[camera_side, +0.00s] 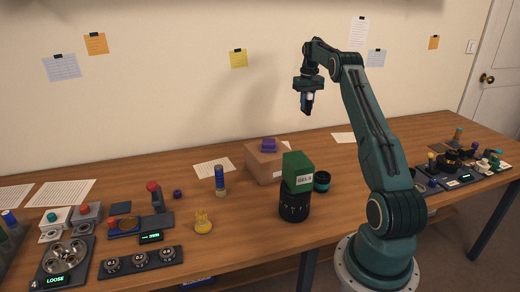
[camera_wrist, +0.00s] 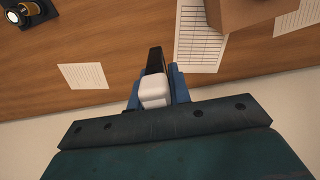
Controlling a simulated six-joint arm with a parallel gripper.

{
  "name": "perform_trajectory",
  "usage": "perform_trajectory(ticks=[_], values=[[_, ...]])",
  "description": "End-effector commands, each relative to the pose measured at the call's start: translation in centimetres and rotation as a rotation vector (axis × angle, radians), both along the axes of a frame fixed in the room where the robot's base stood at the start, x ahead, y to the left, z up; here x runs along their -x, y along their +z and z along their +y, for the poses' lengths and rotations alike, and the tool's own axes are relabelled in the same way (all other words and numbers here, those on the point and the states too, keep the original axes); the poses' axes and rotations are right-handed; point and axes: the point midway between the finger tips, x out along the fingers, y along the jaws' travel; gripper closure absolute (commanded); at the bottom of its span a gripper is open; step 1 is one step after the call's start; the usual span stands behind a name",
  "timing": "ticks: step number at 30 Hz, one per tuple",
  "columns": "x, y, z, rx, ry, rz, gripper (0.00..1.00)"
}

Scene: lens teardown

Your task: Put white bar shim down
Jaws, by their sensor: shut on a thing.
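The white bar shim (camera_wrist: 153,92) is in the wrist view, between the blue fingers of my gripper (camera_wrist: 156,84). My gripper is shut on it. In the side view my gripper (camera_side: 309,103) hangs high above the back of the table, pointing down, with the small white shim (camera_side: 310,97) barely visible between the fingers. The shim is clear of the table (camera_side: 340,190). A dark part also shows between the fingers in the wrist view, and I cannot tell what it is.
A cardboard box (camera_side: 264,164) with a purple piece on top stands below and left. A green block (camera_side: 298,168) sits on a black cylinder (camera_side: 294,204) beside a teal-rimmed cup (camera_side: 322,181). Devices crowd the left; a dark tray (camera_side: 464,180) lies right. Paper sheets (camera_side: 214,167) lie at the back.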

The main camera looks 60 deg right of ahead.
Motion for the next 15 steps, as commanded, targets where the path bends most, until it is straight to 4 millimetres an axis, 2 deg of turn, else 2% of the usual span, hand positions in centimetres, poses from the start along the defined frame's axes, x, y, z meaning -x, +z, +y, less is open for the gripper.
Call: perform_trajectory(ticks=[15], values=[[0.0, -9.6, 0.1, -0.003, 0.001, 0.001, 1.00]])
